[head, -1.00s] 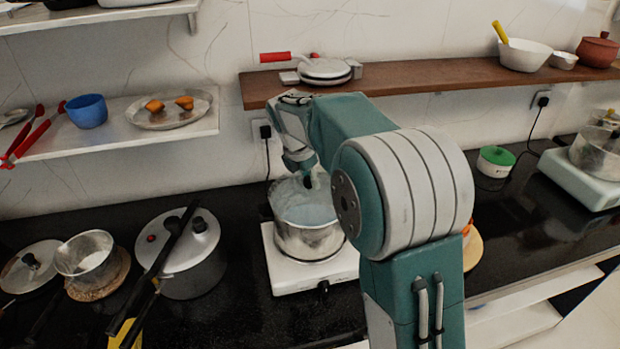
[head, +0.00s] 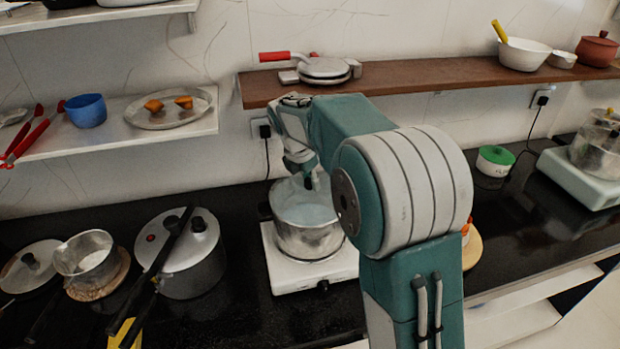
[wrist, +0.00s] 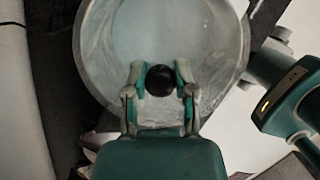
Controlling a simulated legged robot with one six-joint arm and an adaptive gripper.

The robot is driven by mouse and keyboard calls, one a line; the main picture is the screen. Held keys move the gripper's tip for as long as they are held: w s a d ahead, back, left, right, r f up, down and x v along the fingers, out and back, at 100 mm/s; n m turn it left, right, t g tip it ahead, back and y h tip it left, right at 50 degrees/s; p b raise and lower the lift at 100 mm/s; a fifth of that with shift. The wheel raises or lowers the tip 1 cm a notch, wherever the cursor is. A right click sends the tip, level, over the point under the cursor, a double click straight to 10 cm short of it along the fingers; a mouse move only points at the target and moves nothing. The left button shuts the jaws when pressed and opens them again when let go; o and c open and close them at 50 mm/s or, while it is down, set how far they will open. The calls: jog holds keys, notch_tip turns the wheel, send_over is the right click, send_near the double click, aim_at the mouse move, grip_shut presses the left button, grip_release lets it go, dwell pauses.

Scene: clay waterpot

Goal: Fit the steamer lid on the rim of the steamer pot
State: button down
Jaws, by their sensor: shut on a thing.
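The steamer pot (head: 312,242) is a shiny metal pot on a white stove in the head view. The steamer lid (head: 300,208) shows as a pale bluish, see-through disc at the pot's mouth. In the wrist view the lid (wrist: 160,35) fills the round opening below my gripper. My gripper (wrist: 160,79) is shut on the lid's black knob, one finger on each side. In the head view my gripper (head: 308,180) points down over the pot. I cannot tell whether the lid's edge rests on the rim or stays slightly above it. My arm hides the pot's right side.
The white stove (head: 285,277) stands on the black counter. A pressure cooker (head: 190,262) with dark handles stands left of it, beside a small pan (head: 85,258). A wooden shelf (head: 430,75) runs behind my arm.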

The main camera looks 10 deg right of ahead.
jog(key=shift+r, duration=0.5)
dwell(0.4)
jog(key=shift+f, duration=0.7)
dwell(0.7)
jog(key=shift+c, duration=1.8)
grip_release()
jog(key=o, duration=0.4)
jog(key=shift+c, duration=0.2)
jog(key=shift+r, duration=3.25)
